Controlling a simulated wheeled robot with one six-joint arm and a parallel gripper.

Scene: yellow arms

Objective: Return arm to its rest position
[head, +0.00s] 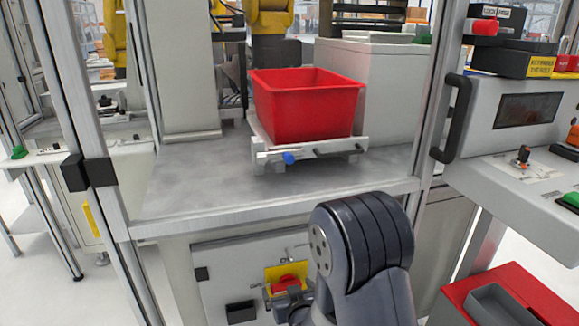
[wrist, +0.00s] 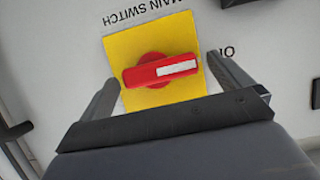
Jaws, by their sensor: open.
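In the wrist view my gripper (wrist: 168,92) is open, with one finger on either side of a red rotary main switch (wrist: 160,70) on a yellow plate (wrist: 125,48). The switch handle lies roughly level in that view, with a white mark on its right half. I cannot tell whether the fingers touch it. In the head view my dark grey arm (head: 365,245) reaches down in front of the cabinet. The red switch (head: 285,284) and its yellow plate (head: 272,272) show low on the white cabinet door, partly hidden by my gripper (head: 283,297).
A red bin (head: 305,105) stands on a fixture on the grey worktop (head: 200,190) above the door. A metal frame post (head: 75,110) rises at the left. A control panel (head: 525,110) with a black handle (head: 458,118) is at the right. A red box (head: 500,292) is at lower right.

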